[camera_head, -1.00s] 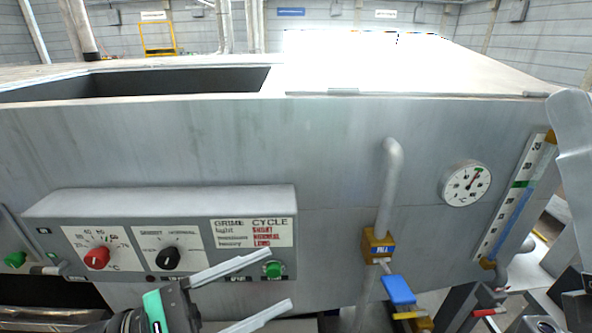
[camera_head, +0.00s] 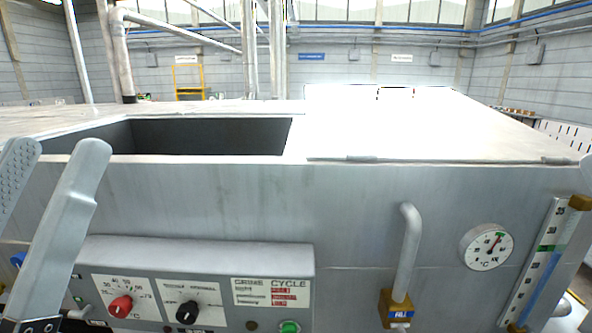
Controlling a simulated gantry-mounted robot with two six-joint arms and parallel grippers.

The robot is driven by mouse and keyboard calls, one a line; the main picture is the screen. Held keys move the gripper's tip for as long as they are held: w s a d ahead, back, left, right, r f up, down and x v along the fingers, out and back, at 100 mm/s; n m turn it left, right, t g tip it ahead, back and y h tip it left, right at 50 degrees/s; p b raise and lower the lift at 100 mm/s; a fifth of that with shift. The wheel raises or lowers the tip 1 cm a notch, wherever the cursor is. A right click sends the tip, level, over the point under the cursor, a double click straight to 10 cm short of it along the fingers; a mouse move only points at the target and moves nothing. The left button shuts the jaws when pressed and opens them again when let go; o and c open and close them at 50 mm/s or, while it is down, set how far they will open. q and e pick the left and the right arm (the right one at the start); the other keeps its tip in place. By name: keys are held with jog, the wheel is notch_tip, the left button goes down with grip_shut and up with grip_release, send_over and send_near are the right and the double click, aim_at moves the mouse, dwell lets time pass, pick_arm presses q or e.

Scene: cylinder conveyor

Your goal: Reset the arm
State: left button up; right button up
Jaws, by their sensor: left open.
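My left gripper (camera_head: 60,149) is at the left edge of the head view, its two pale fingers pointing up and spread apart. It is open with nothing between the fingers. It stands in front of the left end of the grey machine (camera_head: 350,215) and hides part of its front. The machine's control panel (camera_head: 215,255) lies to the right of the gripper, with a red knob (camera_head: 121,306), a black knob (camera_head: 187,310) and a green button (camera_head: 290,327). My right gripper does not show.
The machine top has a rectangular opening (camera_head: 210,137) at left and a bright lid (camera_head: 400,125) at right. A bent pipe (camera_head: 408,255), a round gauge (camera_head: 486,247) and a level scale (camera_head: 545,262) stand on its front. The space above the machine is clear.

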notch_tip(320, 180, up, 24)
jog(key=p, duration=2)
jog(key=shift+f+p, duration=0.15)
jog(key=shift+p, duration=0.25)
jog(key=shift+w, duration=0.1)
